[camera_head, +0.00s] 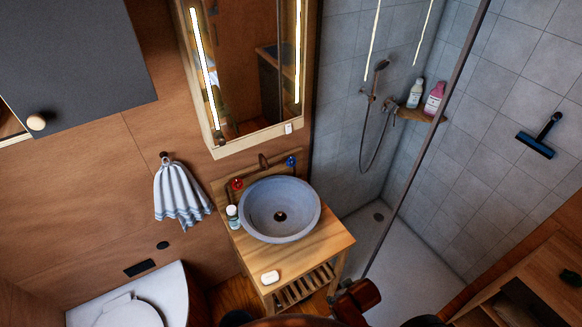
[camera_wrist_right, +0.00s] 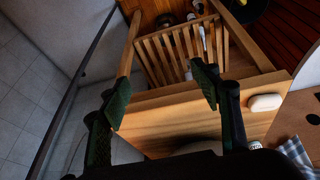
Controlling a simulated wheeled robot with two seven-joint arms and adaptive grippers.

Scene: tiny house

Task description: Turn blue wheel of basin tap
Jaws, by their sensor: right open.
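The blue wheel (camera_head: 291,161) of the basin tap is on the wooden backboard, to the right of the tap spout (camera_head: 263,161). The red wheel (camera_head: 237,184) is on the left. The round grey basin (camera_head: 279,210) stands in front of them on a wooden stand (camera_head: 325,243). In the right wrist view, my right gripper (camera_wrist_right: 162,85) has its two dark fingers wide apart with nothing between them, over the front of the stand and its slatted shelf. The blue wheel is not visible in that view. My left gripper is not visible.
White soap (camera_head: 270,277) lies on the stand's front edge, and a small bottle (camera_head: 232,216) is left of the basin. A mirror cabinet (camera_head: 245,75) hangs above. A shower-screen frame (camera_head: 427,140) stands to the right. A striped towel (camera_head: 178,193) hangs left.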

